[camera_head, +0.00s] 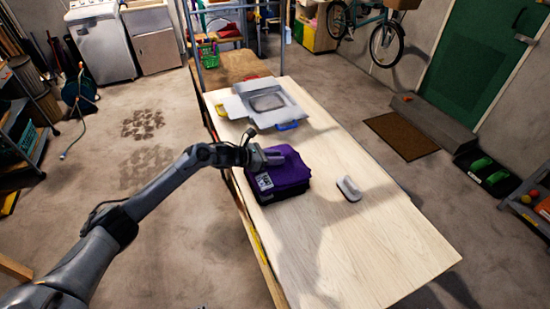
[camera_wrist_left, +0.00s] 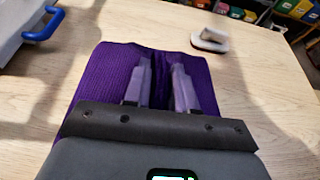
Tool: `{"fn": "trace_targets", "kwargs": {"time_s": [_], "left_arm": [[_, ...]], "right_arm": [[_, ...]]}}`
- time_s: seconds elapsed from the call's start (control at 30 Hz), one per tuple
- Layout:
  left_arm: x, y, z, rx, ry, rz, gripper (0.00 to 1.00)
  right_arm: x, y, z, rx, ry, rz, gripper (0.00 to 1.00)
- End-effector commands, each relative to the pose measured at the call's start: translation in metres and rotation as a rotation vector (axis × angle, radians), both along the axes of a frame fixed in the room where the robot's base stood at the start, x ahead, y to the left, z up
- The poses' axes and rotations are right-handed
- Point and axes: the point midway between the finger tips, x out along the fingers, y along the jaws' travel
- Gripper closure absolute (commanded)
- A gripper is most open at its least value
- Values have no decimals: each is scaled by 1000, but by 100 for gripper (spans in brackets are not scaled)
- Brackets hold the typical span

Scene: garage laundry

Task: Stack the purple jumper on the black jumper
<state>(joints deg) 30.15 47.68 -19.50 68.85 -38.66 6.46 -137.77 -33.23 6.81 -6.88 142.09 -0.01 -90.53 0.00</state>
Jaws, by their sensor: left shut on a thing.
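The folded purple jumper (camera_head: 288,175) lies on top of the folded black jumper (camera_head: 285,195) on the wooden table. The black jumper shows as a dark layer below the purple one, mostly hidden by it. My left gripper (camera_head: 273,158) is over the upper part of the purple jumper, its fingers shut on the cloth. In the left wrist view the fingers (camera_wrist_left: 160,88) pinch a fold of the purple jumper (camera_wrist_left: 100,75). The black jumper cannot be made out there. My right gripper is not in either view.
A pale iron-like object (camera_head: 348,188) stands on the table to the right of the jumpers; it also shows in the left wrist view (camera_wrist_left: 210,40). A grey-white container with a blue handle (camera_head: 265,103) stands at the table's far end. The near part of the table (camera_head: 370,260) is clear.

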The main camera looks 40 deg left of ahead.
Motion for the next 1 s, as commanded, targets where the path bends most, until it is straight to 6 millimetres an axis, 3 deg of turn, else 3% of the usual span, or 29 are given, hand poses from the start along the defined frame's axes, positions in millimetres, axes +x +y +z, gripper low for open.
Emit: {"fn": "trace_targets", "kwargs": {"time_s": [0.03,0.17,0.2,0.53,0.77,1.0], "left_arm": [[0,0,1,0,-1,0,70],[0,0,1,0,0,0,50],[0,0,1,0,0,0,49],[0,0,3,0,0,0,49],[0,0,18,0,-1,0,49],[-40,23,28,7,3,0,49]], "right_arm": [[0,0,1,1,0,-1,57],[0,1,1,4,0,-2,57],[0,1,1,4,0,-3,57],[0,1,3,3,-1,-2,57],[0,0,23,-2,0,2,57],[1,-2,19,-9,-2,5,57]]}}
